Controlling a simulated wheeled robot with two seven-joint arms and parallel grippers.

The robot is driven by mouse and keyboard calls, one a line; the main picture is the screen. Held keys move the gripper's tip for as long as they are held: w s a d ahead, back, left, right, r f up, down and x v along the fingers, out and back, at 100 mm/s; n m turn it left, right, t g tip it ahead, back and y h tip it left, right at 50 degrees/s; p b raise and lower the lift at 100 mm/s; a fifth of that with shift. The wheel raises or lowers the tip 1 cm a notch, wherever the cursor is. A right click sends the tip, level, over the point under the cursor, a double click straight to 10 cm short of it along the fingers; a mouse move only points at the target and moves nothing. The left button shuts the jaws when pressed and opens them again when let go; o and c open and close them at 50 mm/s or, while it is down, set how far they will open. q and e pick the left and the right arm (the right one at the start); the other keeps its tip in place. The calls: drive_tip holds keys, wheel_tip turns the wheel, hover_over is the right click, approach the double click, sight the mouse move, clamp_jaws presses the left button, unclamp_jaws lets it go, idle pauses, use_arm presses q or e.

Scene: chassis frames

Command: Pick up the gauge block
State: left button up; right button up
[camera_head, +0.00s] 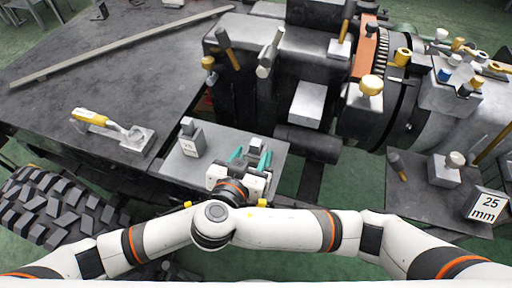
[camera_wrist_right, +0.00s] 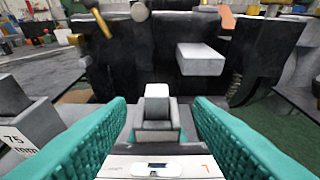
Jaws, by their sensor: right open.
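A grey stepped gauge block (camera_wrist_right: 158,108) stands upright on the grey plate, between the fingers of my right gripper in the right wrist view. In the head view this block (camera_head: 256,144) shows just at the fingertips. My right gripper (camera_head: 250,157) is open, its two teal fingers on either side of the block. In the right wrist view a gap shows between the block and each finger (camera_wrist_right: 158,120). Another gauge block (camera_head: 190,139) stands to the left on the same plate; the right wrist view shows its "75 mm" label (camera_wrist_right: 20,140). My left gripper does not show.
The grey plate (camera_head: 215,143) sits in front of a large dark machine (camera_head: 255,100). A yellow-handled tool (camera_head: 95,118) lies on the dark table at left. A block labelled "25 mm" (camera_head: 485,205) and another block (camera_head: 445,169) are at right. A big tyre (camera_head: 60,205) is lower left.

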sight(255, 146)
drive_tip(key=shift+x, duration=3)
drive_tip(key=shift+a, duration=0.15)
drive_tip(key=shift+c, duration=0.4)
clamp_jaws()
wheel_tip(255, 146, up, 10)
drive_tip(key=shift+r, duration=0.1)
